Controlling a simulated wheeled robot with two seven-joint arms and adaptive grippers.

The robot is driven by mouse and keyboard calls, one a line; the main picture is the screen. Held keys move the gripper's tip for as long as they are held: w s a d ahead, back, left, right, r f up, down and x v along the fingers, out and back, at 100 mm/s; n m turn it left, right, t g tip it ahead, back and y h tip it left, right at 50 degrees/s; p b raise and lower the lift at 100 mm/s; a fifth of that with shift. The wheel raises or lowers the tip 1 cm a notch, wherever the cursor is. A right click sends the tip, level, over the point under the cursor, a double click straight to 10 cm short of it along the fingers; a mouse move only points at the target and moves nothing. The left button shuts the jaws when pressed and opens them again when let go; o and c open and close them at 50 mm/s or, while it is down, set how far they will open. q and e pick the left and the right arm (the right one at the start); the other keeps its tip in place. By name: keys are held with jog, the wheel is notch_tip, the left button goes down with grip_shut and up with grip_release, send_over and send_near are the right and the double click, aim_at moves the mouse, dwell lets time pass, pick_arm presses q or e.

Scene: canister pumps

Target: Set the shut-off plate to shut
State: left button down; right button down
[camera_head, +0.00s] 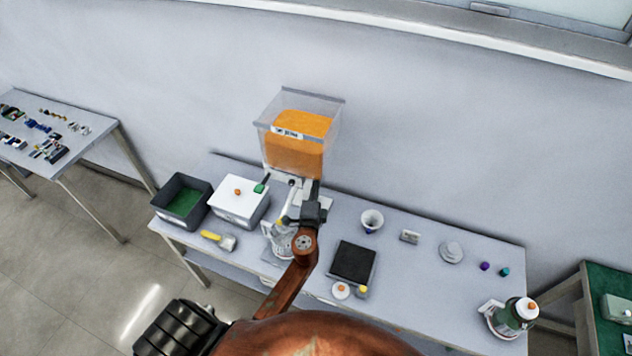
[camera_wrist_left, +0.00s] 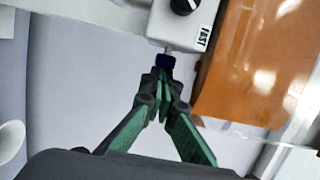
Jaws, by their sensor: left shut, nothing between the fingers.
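The canister pump has a clear hopper (camera_head: 300,138) with an orange block inside, standing at the back of the table. In the left wrist view, its white housing (camera_wrist_left: 180,20) carries a black dial and a "FAST" label. A short rod with a dark blue knob (camera_wrist_left: 166,60) sticks out of the housing. I cannot tell whether this is the shut-off plate, or its setting. My left gripper (camera_head: 317,187) is below the hopper. In the left wrist view the left gripper (camera_wrist_left: 161,76) is shut and empty, its tips at the blue knob; contact is unclear. My right gripper is not in view.
Left of the pump are a dark bin (camera_head: 163,205) with a green bottom and a white box (camera_head: 232,211). To the right are a white cup (camera_head: 372,220), a black square pad (camera_head: 352,262) and a bottle (camera_head: 518,313).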

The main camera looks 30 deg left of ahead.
pick_arm(q)
jog(key=shift+d, duration=0.2)
jog(key=s+d+b, duration=0.3)
jog(key=s+d, duration=0.4)
jog(key=s, duration=0.1)
jog(key=shift+s+d, duration=0.2)
jog(key=shift+s, duration=0.1)
